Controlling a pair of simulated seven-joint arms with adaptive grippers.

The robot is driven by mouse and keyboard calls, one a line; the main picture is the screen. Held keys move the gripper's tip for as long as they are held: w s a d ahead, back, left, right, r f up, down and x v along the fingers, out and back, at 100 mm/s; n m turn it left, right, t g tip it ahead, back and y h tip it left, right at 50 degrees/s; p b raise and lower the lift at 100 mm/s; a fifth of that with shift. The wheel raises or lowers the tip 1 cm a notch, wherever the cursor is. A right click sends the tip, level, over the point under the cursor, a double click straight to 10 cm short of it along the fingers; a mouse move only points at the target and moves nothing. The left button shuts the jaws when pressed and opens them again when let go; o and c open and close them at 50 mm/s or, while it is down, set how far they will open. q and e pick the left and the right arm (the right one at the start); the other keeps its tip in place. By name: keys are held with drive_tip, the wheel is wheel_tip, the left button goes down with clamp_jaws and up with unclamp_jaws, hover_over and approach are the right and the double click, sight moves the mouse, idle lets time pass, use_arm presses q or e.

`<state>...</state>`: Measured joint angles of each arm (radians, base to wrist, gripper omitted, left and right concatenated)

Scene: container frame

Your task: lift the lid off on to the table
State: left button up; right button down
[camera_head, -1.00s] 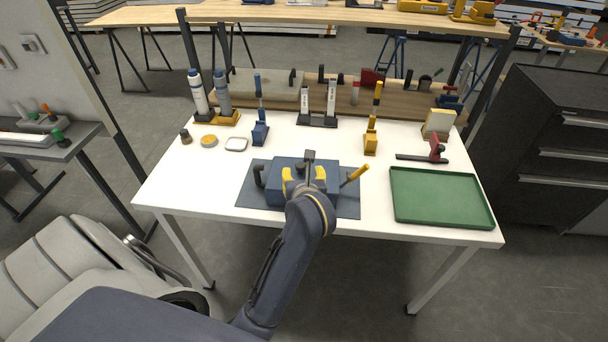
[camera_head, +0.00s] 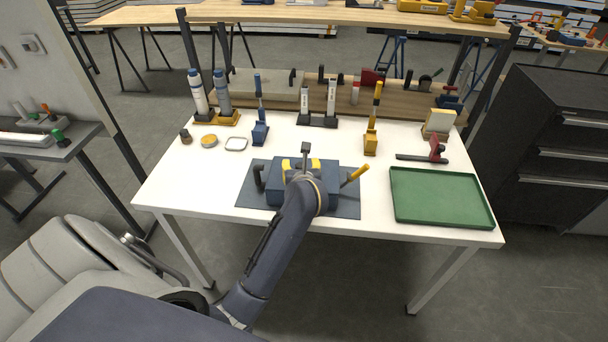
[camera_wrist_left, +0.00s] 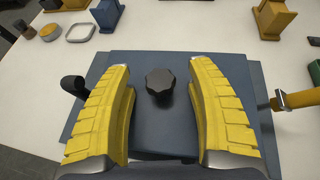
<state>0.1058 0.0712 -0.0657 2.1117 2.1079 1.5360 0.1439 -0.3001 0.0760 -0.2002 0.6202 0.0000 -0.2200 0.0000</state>
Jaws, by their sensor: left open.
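A blue container (camera_head: 281,190) with a flat lid stands on a dark mat (camera_head: 346,204) at the front middle of the white table. In the left wrist view the lid (camera_wrist_left: 154,130) is a flat blue-grey plate with a black knob (camera_wrist_left: 160,83) in its middle. My left gripper (camera_head: 302,165) is above the container. In the left wrist view its two yellow fingers (camera_wrist_left: 160,72) are apart, one on each side of the knob, without visible contact. The arm hides part of the container in the head view. My right gripper is not in view.
A green tray (camera_head: 440,198) lies to the right. A yellow-handled tool (camera_head: 354,175) and a black handle (camera_head: 259,178) stand beside the container. Bottles, clamps and small dishes line the back. White table (camera_head: 190,185) is clear to the left.

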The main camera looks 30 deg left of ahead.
use_arm(q)
drive_tip(key=shift+w, duration=0.1)
drive_tip(key=shift+c, duration=0.3)
clamp_jaws()
idle(0.4)
